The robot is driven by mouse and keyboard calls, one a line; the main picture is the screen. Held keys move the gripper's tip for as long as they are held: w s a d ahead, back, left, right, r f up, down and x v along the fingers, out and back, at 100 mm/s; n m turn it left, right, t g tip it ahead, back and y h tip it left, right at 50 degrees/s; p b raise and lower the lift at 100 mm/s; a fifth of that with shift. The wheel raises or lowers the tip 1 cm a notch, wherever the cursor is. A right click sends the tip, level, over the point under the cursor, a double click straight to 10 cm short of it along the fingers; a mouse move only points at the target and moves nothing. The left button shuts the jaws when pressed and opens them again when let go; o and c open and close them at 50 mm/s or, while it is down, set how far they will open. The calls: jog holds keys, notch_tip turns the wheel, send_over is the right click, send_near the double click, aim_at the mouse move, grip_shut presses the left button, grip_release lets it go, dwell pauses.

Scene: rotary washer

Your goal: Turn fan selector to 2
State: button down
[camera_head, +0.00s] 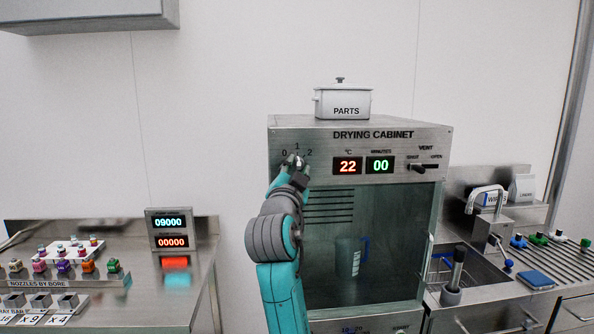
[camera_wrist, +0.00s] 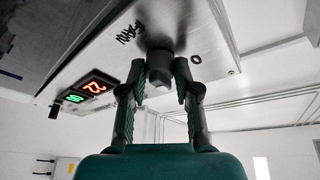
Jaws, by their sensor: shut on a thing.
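I cannot tell which mark the knob points to.
Right of the knob are a red display (camera_head: 347,166) reading 22, a green display (camera_head: 379,165) reading 00 and a vent slider (camera_head: 418,168). A PARTS pot (camera_head: 342,103) stands on top of the cabinet. A jug with a blue handle (camera_head: 348,257) shows behind the door.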

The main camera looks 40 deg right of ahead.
jog(key=m+g, duration=0.1)
jog(key=m, duration=0.1)
jog(key=m+g, duration=0.1)
jog(key=m, duration=0.2)
jog(key=shift+w+a+r, duration=0.1)
jog(key=shift+r, duration=0.1)
jog(key=shift+m+g+y, duration=0.6)
jog(key=shift+m+g, duration=0.1)
jog(key=shift+m, duration=1.4)
jog(key=c, duration=0.8)
grip_release()
jog(key=shift+r, duration=0.1)
jog(key=v, duration=1.2)
